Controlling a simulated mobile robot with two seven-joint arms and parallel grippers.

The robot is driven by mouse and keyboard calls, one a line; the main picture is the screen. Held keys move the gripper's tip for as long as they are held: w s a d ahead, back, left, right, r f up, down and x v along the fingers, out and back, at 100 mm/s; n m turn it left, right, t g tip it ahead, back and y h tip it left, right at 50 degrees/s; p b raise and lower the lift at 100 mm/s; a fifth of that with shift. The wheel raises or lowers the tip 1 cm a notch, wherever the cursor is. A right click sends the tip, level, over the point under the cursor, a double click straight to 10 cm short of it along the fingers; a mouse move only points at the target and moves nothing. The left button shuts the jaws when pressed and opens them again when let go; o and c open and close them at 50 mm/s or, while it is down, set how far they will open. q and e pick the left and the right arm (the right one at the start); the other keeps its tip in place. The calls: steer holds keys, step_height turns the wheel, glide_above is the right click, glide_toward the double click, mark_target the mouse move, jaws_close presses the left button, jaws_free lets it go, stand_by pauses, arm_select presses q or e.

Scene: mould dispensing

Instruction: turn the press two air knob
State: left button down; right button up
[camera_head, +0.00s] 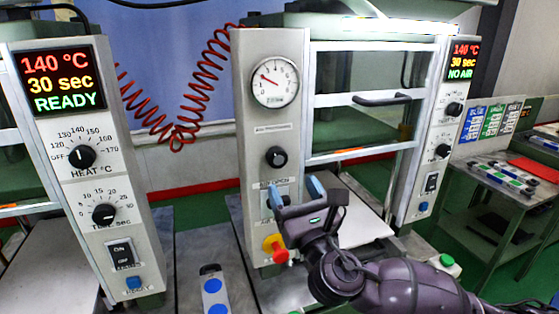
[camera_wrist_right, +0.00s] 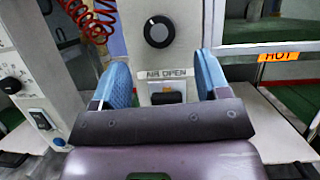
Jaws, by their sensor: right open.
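A round black knob (camera_head: 277,157) with a light mark sits on the grey middle panel (camera_head: 251,190), under a round pressure gauge (camera_head: 275,82). The knob shows in the right wrist view (camera_wrist_right: 158,31) above the "AIR OPEN" label, with its mark near upright. A black switch-like part (camera_wrist_right: 167,97) is below that label, partly hidden by my gripper. My right gripper (camera_head: 291,192) is open and empty, its blue fingers in front of the panel and below the knob. The fingers also show in the right wrist view (camera_wrist_right: 163,72), either side of the label. My left gripper is not seen.
The right panel display (camera_head: 462,59) reads "NO AIR"; the left one (camera_head: 63,79) reads "READY". A red-and-yellow knob (camera_head: 275,248) is close below my gripper. A red coiled hose (camera_head: 180,135) hangs behind. A side table (camera_head: 480,170) with small parts stands at right.

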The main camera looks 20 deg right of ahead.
mark_target(279, 161)
steer(key=x, duration=0.7)
steer(key=shift+w+p, duration=0.3)
steer(key=shift+p, duration=0.05)
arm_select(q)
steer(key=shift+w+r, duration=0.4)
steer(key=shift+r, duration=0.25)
arm_select(e)
steer(key=shift+c, duration=0.5)
steer(key=c, duration=0.8)
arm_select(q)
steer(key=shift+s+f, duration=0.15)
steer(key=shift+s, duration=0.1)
arm_select(e)
steer(key=shift+m, duration=0.3)
